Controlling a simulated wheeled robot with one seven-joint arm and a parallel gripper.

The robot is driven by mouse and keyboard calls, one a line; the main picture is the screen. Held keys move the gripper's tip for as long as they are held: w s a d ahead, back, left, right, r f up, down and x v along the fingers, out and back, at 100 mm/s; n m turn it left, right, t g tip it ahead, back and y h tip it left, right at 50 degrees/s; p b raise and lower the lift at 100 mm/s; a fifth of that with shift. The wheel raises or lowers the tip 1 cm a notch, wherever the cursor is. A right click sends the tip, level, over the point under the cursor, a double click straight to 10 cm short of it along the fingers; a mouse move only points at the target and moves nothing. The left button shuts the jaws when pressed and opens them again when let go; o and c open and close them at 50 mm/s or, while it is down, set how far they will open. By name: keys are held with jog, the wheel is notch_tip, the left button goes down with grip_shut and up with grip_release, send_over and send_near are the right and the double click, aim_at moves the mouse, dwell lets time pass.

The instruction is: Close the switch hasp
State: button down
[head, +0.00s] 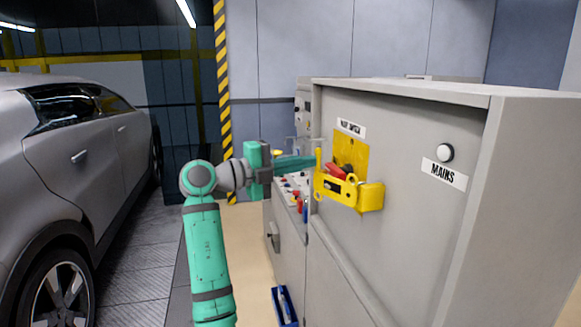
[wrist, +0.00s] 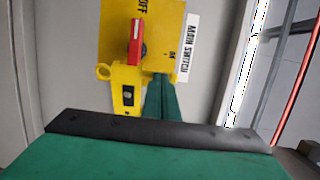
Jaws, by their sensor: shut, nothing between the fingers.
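The main switch on the grey cabinet has a yellow plate (head: 351,150) and a red handle (head: 336,171); they also show in the wrist view, plate (wrist: 115,35) and handle (wrist: 136,42). The yellow hasp (head: 336,188) sticks out below the handle, with ring-shaped ends and a dark slot. In the wrist view the hasp (wrist: 126,78) lies beside the handle's end. My gripper (head: 317,160) reaches in from the left. Its green fingers (wrist: 160,78) are together and empty, with tips at the hasp's edge. I cannot tell whether they touch it.
A yellow block (head: 371,197) sits at the hasp's right. A white MAINS lamp (head: 445,153) is farther right on the panel. A bench with small coloured items (head: 297,196) stands beyond the cabinet's left edge. A grey car (head: 70,150) is at left.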

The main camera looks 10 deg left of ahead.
jog(key=w+d, duration=0.3)
jog(key=w, duration=0.2)
jog(key=shift+d+m+g+h, duration=0.3)
jog(key=shift+g, duration=0.1)
jog(key=shift+w+d, duration=0.15)
dwell(0.4)
